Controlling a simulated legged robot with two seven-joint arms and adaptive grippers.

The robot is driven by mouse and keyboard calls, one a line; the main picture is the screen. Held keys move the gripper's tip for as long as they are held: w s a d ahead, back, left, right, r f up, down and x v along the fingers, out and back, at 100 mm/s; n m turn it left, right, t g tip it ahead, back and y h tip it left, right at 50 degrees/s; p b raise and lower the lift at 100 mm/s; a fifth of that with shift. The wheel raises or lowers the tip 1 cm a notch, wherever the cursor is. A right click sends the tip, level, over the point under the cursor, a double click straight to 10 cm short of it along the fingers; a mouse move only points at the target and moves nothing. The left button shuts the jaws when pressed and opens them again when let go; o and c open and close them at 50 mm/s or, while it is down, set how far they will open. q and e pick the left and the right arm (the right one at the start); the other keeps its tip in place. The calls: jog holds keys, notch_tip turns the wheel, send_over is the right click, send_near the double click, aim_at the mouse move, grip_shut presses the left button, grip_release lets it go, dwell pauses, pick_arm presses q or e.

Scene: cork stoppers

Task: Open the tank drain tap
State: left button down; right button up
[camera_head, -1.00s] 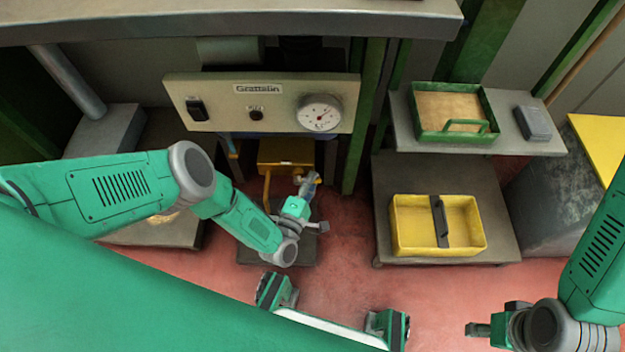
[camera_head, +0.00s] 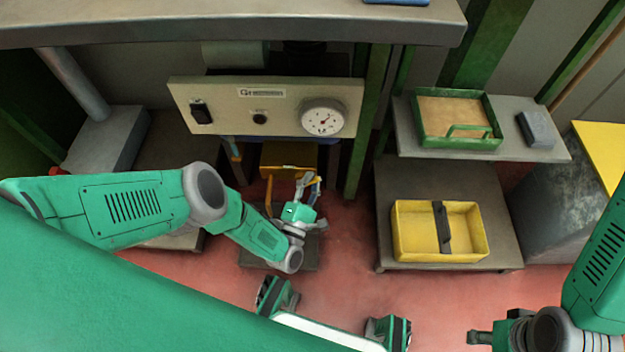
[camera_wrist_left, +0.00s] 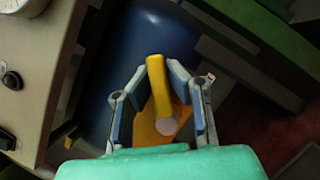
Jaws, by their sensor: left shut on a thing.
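The drain tap's yellow lever (camera_wrist_left: 157,88) stands between my left fingers in the left wrist view, above an orange part with a pale round end (camera_wrist_left: 166,126). My left gripper (camera_wrist_left: 160,80) is shut on this lever. The blue tank (camera_wrist_left: 145,45) lies behind it. In the head view my left gripper (camera_head: 308,184) is below the control panel, in front of a yellow box (camera_head: 288,156), and mostly hides the tap. My right gripper (camera_head: 479,337) is low at the right, away from everything; its finger gap is not clear.
The panel (camera_head: 230,118) with a dial (camera_head: 322,118) hangs just above my left gripper. A shelf with a green tray (camera_head: 494,103) and a lower stand with a yellow tote (camera_head: 400,232) are at the right. Red floor lies open in front.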

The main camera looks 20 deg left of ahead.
pick_arm(q)
jog(key=shift+s+f, duration=0.2)
jog(key=shift+s, duration=0.1)
jog(key=c, duration=1.5)
grip_release()
jog(key=shift+c, duration=0.2)
jog(key=shift+w+r, duration=0.1)
jog(key=shift+r, duration=0.1)
jog(key=shift+w+r, duration=0.15)
jog(key=shift+r, duration=0.45)
notch_tip(320, 180, up, 8)
jog(key=shift+r, duration=0.25)
